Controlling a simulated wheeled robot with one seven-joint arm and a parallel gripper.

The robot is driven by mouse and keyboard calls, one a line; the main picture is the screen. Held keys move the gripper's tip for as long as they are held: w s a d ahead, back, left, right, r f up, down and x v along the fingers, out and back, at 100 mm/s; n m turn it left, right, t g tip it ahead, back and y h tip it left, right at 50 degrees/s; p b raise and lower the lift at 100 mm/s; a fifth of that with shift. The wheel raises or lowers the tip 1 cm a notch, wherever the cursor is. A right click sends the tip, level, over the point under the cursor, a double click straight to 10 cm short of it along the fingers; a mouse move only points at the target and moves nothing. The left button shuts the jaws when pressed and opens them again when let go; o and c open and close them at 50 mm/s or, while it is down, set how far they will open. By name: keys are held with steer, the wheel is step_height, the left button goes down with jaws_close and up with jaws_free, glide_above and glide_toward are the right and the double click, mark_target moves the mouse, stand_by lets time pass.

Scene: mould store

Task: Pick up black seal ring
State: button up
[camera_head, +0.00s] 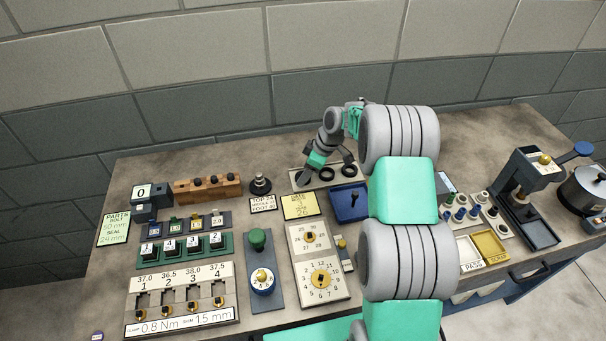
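Two black seal rings show on a pale board (338,181) near the back of the bench: one ring in the middle (327,173) and one at the right (349,170). My gripper (304,179) reaches down over the left end of this board, to the left of both rings. Its dark fingers are small and seen from above, so I cannot tell whether they are open or shut. Whatever lies under them is hidden. My arm covers part of the bench to the right of the board.
A blue tray (337,213) and a yellow date card (300,206) lie in front of the board. A dark round weight (260,183) and a wooden block (208,189) stand to the left. A press (524,178) and a pot (585,190) stand at the right.

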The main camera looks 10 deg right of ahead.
steer(key=shift+w+a+f, duration=0.1)
steer(key=shift+f, duration=0.2)
steer(key=c, duration=1.1)
steer(key=shift+r, duration=0.1)
steer(key=shift+r+b, duration=0.25)
steer(key=shift+b, duration=0.25)
step_height(320, 180, up, 3)
steer(key=shift+f+b, duration=0.15)
steer(key=shift+b, duration=0.65)
steer(key=s+r+b, duration=0.2)
steer(key=s+r, duration=1)
steer(key=s, duration=0.2)
steer(key=shift+r, duration=0.35)
